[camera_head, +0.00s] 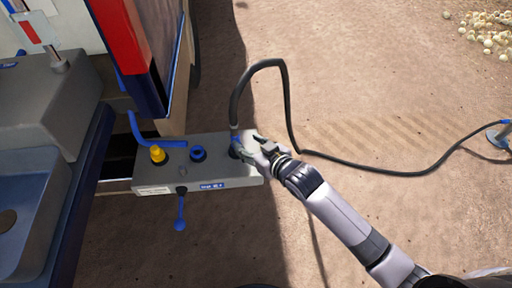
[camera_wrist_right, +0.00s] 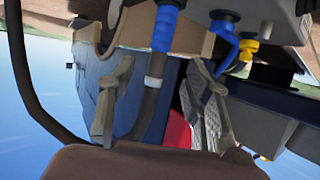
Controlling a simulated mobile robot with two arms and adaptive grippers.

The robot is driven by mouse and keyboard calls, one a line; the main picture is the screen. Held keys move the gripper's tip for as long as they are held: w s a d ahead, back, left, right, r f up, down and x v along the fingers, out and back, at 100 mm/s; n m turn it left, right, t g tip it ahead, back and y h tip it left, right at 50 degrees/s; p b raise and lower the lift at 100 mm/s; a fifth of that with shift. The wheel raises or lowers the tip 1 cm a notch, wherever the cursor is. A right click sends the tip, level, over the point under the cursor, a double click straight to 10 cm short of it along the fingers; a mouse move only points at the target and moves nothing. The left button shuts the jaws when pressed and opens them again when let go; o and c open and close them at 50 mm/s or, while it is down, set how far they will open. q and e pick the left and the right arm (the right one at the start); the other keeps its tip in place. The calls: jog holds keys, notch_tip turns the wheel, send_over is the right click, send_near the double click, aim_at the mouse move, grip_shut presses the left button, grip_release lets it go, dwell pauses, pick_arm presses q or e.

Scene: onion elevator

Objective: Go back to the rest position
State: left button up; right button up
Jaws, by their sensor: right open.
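My right gripper (camera_head: 246,146) is at the right end of the grey control panel, beside the black cable's end. In the right wrist view my right gripper (camera_wrist_right: 160,85) is open, with its two fingers apart. The black cable (camera_wrist_right: 152,98) with a blue plug (camera_wrist_right: 165,28) runs between them in that picture; I cannot tell whether they touch. In the head view the blue plug (camera_head: 234,140) is at the panel's right-hand socket, partly hidden by the gripper. My left gripper is not in view.
The grey panel (camera_head: 215,178) carries a yellow knob (camera_head: 157,154), a blue socket (camera_head: 198,153) and a blue lever (camera_head: 180,212). The black cable (camera_head: 288,105) arches up and trails right to a post (camera_head: 497,136). Onions (camera_head: 488,35) lie at the top right. Open ground lies right of the panel.

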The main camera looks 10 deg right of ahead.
jog(key=s+d+f+m+g+h, duration=0.1)
jog(key=s+d+f+g+h, duration=0.15)
jog(key=s+d, duration=0.5)
jog(key=s+d+f+m+g+h, duration=0.1)
jog(key=s+d+m+g+h, duration=0.2)
jog(key=s, duration=0.8)
jog(key=s+d+f+g+h, duration=0.1)
jog(key=s+d+f+g, duration=0.15)
jog(key=s+d, duration=0.55)
jog(key=s+a+f+g+p, duration=0.1)
jog(key=s+f, duration=0.1)
jog(key=f, duration=1)
jog(key=s+a+f+g, duration=0.1)
jog(key=f, duration=1.1)
jog(key=s+d+f, duration=0.3)
jog(key=s+f, duration=1.2)
jog(key=s, duration=0.1)
jog(key=shift+s+f+g+p, duration=0.25)
jog(key=shift+s+g+p, duration=0.1)
jog(key=shift+s+g, duration=0.05)
